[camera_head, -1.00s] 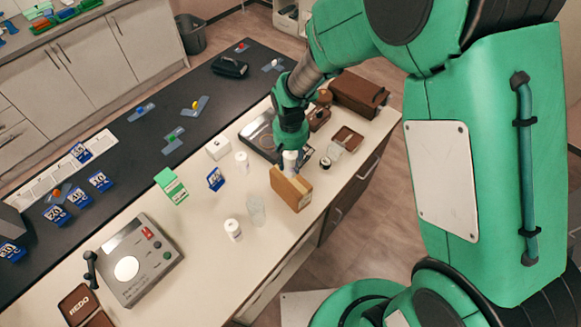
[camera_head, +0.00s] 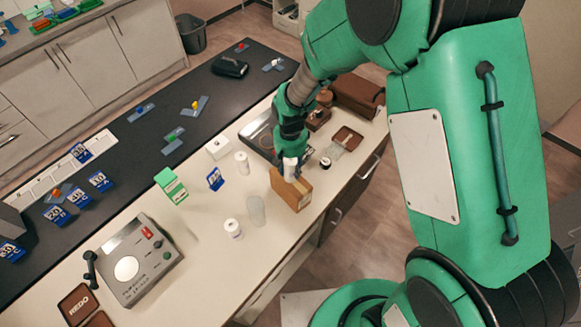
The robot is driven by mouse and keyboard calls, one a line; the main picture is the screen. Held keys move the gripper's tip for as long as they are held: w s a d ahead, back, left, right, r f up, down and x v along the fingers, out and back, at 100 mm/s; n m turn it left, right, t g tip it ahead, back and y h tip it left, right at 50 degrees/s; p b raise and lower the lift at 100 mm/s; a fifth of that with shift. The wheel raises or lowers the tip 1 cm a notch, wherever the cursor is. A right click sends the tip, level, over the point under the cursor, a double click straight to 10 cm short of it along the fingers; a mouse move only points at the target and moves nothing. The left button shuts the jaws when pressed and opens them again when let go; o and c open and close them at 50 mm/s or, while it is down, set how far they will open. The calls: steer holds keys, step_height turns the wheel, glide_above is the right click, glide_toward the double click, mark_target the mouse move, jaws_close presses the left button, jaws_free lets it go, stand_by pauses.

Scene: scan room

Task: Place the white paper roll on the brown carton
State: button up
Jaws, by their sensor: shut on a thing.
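The brown carton (camera_head: 296,192) stands upright on the white counter near its front edge. My gripper (camera_head: 290,157) points down over the carton and is shut on the white paper roll (camera_head: 290,170). The roll is upright, with its lower end at the carton's top. I cannot tell whether the roll touches the carton. The fingers hide part of the roll.
A grey device (camera_head: 138,262) sits at the lower left. Bare counter lies around the carton's left side.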

steer(key=shift+f, duration=0.2)
steer(key=o, duration=1.2)
steer(key=shift+r, duration=0.2)
step_height(320, 180, up, 12)
steer(key=shift+r, duration=0.1)
stand_by(0.4)
